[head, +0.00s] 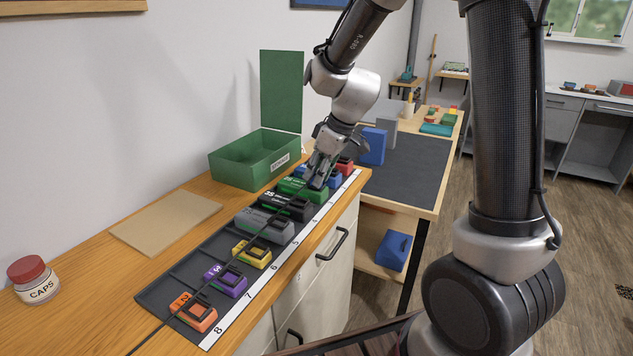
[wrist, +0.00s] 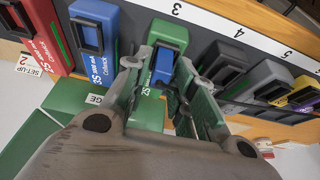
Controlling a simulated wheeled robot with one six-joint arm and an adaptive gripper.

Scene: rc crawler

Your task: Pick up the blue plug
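A small blue piece, the likely blue plug (wrist: 164,66), shows in the wrist view in the dark socket frame of the green battery (wrist: 168,35). My gripper (wrist: 158,76) is open, with one finger on each side of the blue piece. I cannot tell whether either finger touches it. In the head view my gripper (head: 322,170) is low over the far part of the battery row, by the green battery (head: 296,187). The blue piece cannot be made out there. A blue battery (wrist: 95,35) stands beside the green one.
Red (wrist: 40,35), black (wrist: 222,62), grey (head: 264,225), yellow (head: 251,254), purple (head: 226,281) and orange (head: 194,316) batteries share the dark tray (head: 160,294). An open green box (head: 240,165) stands behind. A caps jar (head: 34,279) is at left.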

